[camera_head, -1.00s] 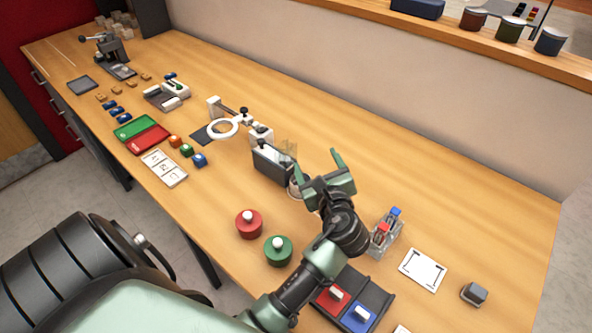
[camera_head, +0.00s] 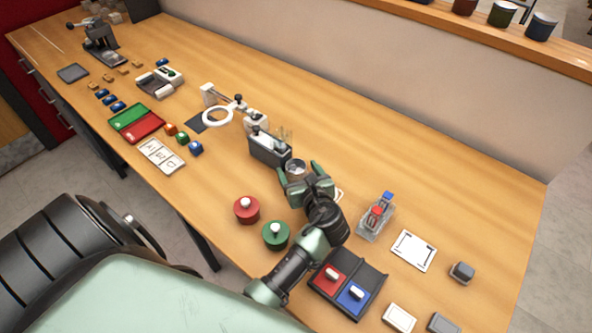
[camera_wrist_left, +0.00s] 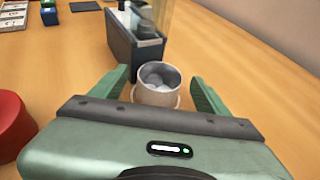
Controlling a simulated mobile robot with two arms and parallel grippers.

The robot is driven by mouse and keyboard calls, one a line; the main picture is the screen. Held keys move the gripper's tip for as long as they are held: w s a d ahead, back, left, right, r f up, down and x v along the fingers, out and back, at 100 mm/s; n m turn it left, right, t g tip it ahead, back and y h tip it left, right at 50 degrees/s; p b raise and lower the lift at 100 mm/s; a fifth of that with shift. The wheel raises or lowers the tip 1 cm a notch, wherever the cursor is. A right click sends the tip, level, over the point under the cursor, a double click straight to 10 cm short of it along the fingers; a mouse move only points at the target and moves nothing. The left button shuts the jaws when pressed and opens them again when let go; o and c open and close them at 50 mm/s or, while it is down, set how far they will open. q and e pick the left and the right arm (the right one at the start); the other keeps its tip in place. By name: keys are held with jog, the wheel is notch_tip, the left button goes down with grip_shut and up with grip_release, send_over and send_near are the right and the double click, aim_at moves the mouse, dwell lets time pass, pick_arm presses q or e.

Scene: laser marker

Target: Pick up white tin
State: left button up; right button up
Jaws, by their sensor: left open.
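The white tin (camera_head: 296,167) is a small open round pot with greyish contents. It stands upright on the bench, close to the dark grey holder. In the left wrist view the tin (camera_wrist_left: 157,92) sits between and just ahead of my two green fingers. My left gripper (camera_head: 299,173) is open and low over the bench, with a finger to either side of the tin. It also shows in the left wrist view (camera_wrist_left: 161,86), where a gap is visible on both sides of the tin. The tin's lower part is hidden by the gripper in the head view. My right gripper is not in view.
The dark grey holder (camera_head: 268,149) stands right behind the tin. A red pot (camera_head: 246,210) and a green pot (camera_head: 276,236) stand nearer the front edge. A clear rack (camera_head: 375,220) stands to the right.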

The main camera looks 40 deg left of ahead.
pick_arm(q)
grip_shut()
jog(key=shift+r, duration=0.15)
